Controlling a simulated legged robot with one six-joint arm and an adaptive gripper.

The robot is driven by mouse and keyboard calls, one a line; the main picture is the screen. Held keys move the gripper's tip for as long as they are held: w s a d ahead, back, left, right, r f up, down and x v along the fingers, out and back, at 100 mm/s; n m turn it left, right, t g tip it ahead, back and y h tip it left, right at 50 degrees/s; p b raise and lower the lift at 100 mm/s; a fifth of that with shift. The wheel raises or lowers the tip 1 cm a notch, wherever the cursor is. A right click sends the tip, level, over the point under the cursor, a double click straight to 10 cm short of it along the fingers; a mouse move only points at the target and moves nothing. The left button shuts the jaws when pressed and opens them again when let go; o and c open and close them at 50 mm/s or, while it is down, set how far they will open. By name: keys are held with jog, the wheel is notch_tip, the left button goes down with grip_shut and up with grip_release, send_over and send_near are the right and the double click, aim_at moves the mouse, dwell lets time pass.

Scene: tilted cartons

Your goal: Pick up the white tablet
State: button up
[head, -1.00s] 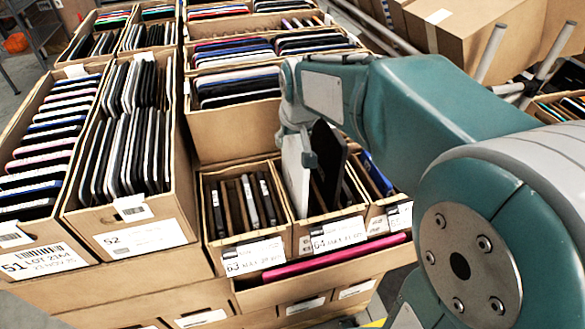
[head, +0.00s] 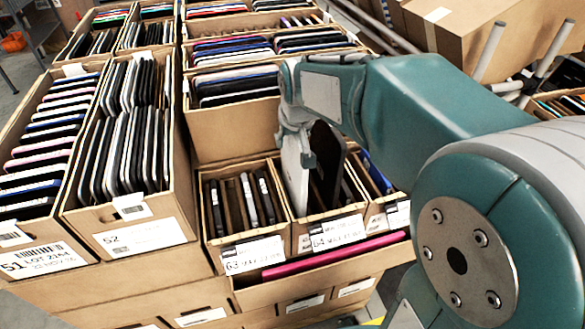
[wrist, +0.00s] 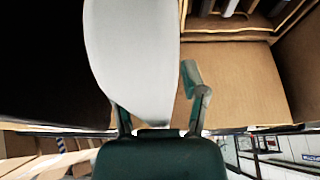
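The white tablet (head: 294,168) stands upright and slightly tilted in the carton labelled 64 (head: 303,240), its upper part above the rim. In the wrist view its pale broad face (wrist: 132,55) reaches down close to my palm. My gripper (head: 300,148) is at the tablet's top, with one finger on the right side of it. In the wrist view the right finger of my gripper (wrist: 160,75) lies close by the tablet's right edge; the other finger is mostly hidden behind the tablet. Whether both fingers press on it cannot be told.
A dark tablet (head: 328,155) stands just right of the white one. Carton 63 (head: 215,232) with several dark devices is at the left. A taller carton wall (head: 230,133) rises behind. A pink device (head: 335,257) lies along the front.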

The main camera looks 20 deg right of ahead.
grip_shut()
jog(key=shift+r, duration=0.1)
notch_tip(320, 180, up, 10)
jog(key=shift+r, duration=0.2)
jog(key=shift+r, duration=0.8)
dwell(0.9)
notch_tip(320, 180, up, 3)
jog(key=shift+f, duration=0.1)
dwell(0.5)
